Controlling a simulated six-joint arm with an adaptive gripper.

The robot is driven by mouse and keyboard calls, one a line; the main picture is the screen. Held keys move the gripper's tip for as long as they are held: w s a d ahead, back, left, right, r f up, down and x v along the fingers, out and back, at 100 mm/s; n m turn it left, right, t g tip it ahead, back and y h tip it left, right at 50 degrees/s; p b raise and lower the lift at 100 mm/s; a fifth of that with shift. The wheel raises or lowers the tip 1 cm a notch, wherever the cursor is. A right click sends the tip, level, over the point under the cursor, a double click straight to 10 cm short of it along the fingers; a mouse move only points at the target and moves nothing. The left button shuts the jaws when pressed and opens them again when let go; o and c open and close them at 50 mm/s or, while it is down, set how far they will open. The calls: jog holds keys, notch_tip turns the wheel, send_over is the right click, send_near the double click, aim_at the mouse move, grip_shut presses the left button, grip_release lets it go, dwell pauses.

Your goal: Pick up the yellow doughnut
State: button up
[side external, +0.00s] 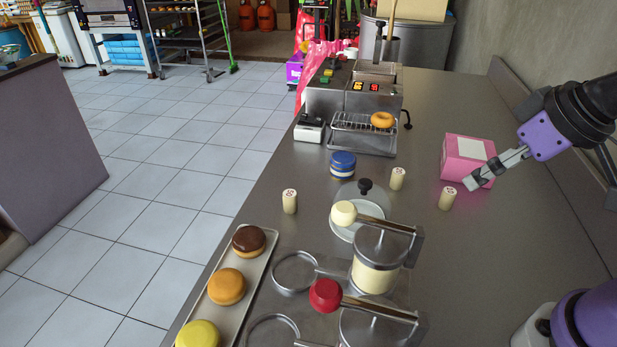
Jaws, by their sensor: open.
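The yellow doughnut (198,335) sits at the near end of a long metal tray (236,308) at the bottom left, partly cut off by the picture's lower edge. An orange doughnut (226,287) and a chocolate-topped doughnut (249,240) lie behind it on the same tray. My gripper (474,185) is at the right, in front of the pink box in this view, far from the yellow doughnut. It is open, with nothing seen between its fingers.
Metal pots with a cream knob (343,213) and a red knob (325,294) stand right of the tray. A pink box (467,158), small cream shakers (289,201), a blue tin (342,164) and a fryer (376,95) stand farther back. The counter's right side is mostly clear.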

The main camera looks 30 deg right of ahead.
jog(key=g+y, duration=0.2)
jog(key=g, duration=0.1)
send_over(200, 340)
jog(key=s, duration=0.2)
jog(key=shift+n, duration=0.3)
jog(key=f, duration=1.1)
jog(key=shift+w+d+f, duration=0.1)
jog(key=shift+w+f, duration=0.05)
jog(key=shift+w, duration=0.05)
jog(key=shift+w+d+x, duration=0.1)
jog(key=shift+d+x, duration=0.05)
jog(key=shift+x, duration=0.75)
jog(key=shift+w+d+x, duration=0.1)
jog(key=shift+d+x, duration=0.05)
jog(key=shift+x, duration=0.75)
jog(key=shift+w+d+x, duration=0.1)
jog(key=shift+d+x, duration=0.05)
jog(key=shift+x, duration=0.8)
jog(key=shift+a, duration=0.1)
jog(key=c, duration=0.9)
